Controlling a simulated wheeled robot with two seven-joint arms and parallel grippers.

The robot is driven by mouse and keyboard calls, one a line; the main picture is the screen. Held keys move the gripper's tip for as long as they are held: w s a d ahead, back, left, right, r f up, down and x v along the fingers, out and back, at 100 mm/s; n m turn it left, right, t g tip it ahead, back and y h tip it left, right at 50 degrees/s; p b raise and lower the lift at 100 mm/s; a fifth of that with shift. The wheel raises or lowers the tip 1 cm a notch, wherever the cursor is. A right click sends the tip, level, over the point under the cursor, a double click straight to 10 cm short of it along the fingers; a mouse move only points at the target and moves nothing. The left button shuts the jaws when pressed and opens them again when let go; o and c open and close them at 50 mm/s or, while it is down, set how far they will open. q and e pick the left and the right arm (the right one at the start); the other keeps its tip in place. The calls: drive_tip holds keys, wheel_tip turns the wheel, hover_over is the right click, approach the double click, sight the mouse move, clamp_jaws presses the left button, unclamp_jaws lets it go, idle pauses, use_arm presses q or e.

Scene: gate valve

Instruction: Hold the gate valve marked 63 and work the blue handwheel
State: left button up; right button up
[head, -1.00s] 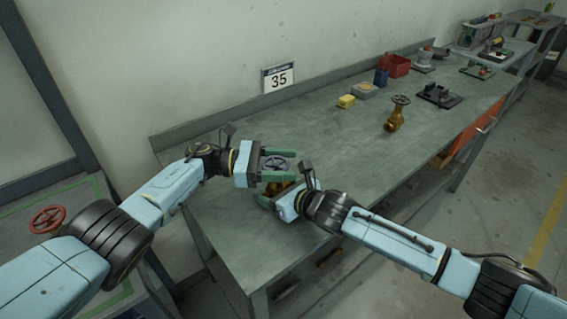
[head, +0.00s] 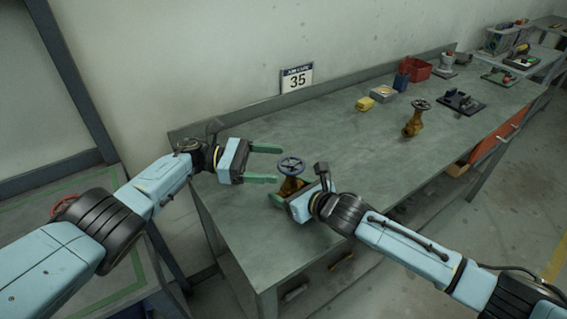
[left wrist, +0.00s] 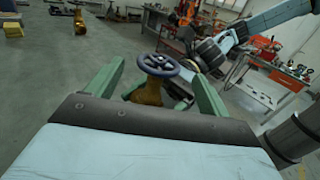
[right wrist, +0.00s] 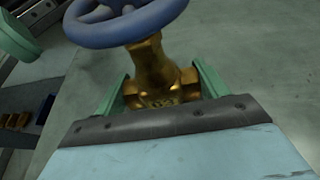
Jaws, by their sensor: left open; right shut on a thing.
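The brass gate valve (head: 288,187) with the blue handwheel (head: 291,165) stands upright near the front left of the bench. My right gripper (head: 291,196) is shut on its brass body low down; the right wrist view shows the body (right wrist: 155,75) between the green fingers, with a blurred marking on it, and the handwheel (right wrist: 125,25) above. My left gripper (head: 268,164) is open and empty, just left of the handwheel and apart from it. In the left wrist view the handwheel (left wrist: 158,65) shows beyond and between the open fingers.
A second brass valve with a dark handwheel (head: 414,122) stands farther right on the bench. A yellow block (head: 365,104), a red bin (head: 416,69) and a black fixture (head: 462,102) are farther back. The middle bench surface is clear.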

sight(299, 162)
use_arm(q)
drive_tip(key=shift+a, duration=0.15)
use_arm(e)
drive_tip(key=shift+d, duration=0.1)
use_arm(q)
drive_tip(key=f+n+t, duration=0.1)
drive_tip(key=a+n+t, duration=0.1)
drive_tip(key=t, duration=0.1)
drive_tip(key=shift+s+a+f, duration=0.3)
drive_tip(key=shift+s+f, duration=0.05)
drive_tip(key=shift+f, duration=0.05)
drive_tip(key=shift+s+a+r+n+t, duration=0.95)
drive_tip(key=shift+s+a+n+t, duration=0.35)
drive_tip(key=shift+t, duration=0.6)
drive_tip(key=shift+y, duration=0.4)
drive_tip(key=x, duration=1.2)
drive_tip(key=shift+s+d, duration=0.1)
